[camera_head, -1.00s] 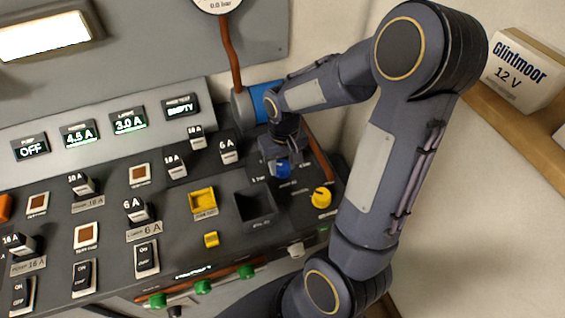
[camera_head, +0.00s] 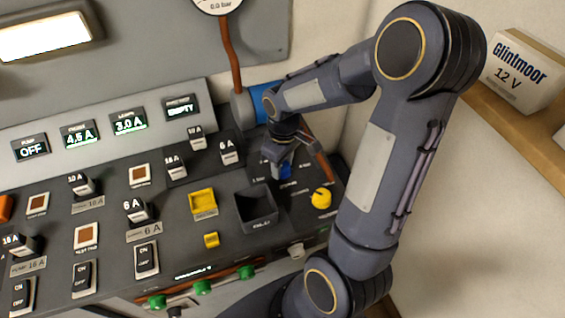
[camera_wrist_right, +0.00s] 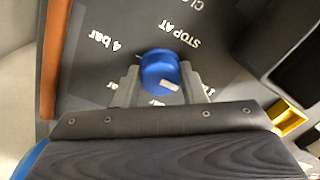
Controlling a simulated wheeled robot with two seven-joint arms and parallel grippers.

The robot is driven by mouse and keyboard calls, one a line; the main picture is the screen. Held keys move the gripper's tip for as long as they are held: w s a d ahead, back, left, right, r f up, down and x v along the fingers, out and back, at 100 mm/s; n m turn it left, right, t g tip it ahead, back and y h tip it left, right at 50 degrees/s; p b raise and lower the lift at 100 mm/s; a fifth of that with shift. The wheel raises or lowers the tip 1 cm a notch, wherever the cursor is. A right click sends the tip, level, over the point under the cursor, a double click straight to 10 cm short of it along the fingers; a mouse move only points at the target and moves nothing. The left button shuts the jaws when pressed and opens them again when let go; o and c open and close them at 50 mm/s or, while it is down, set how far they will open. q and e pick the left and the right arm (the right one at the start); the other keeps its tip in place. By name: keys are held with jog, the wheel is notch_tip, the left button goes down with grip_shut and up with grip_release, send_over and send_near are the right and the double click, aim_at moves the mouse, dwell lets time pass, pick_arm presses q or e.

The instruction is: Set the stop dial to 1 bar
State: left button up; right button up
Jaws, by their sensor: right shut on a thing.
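The stop dial is a blue knob (camera_head: 285,171) on the right part of the dark panel. In the right wrist view the blue knob (camera_wrist_right: 160,70) has a white mark on its lower-right side. The mark points toward a label partly covered by a finger; only its start, like a "1", shows. "4 bar" and "STOP AT" are printed around the dial, upside down or tilted. My right gripper (camera_wrist_right: 160,84) is shut on the knob, one finger on each side; it also shows in the head view (camera_head: 284,162). My left gripper is not in view.
A yellow knob (camera_head: 321,198) sits just right of the dial. An open black bin (camera_head: 257,224) and a yellow tray (camera_head: 203,212) lie to its left. A blue cylinder (camera_head: 266,101) stands behind. The gauge (camera_head: 219,5) reads 0.0 bar; the pump display (camera_head: 31,147) reads OFF.

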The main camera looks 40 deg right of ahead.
aim_at(283, 165)
dwell(0.3)
jog(key=o, duration=1)
jog(key=shift+r, duration=0.1)
notch_tip(283, 165, up, 8)
jog(key=shift+d+f, duration=0.15)
jog(key=s+a+r+m+t+y, duration=0.1)
jog(key=s+a+r+m+t, duration=0.1)
jog(key=s+a, duration=0.3)
jog(key=s+a+r+m+t+y, duration=0.2)
jog(key=s+a, duration=0.3)
jog(key=s, duration=0.3)
jog(key=shift+s+a+r+m+t, duration=0.15)
jog(key=shift+a+r+m+t, duration=0.3)
jog(key=shift+t, duration=0.45)
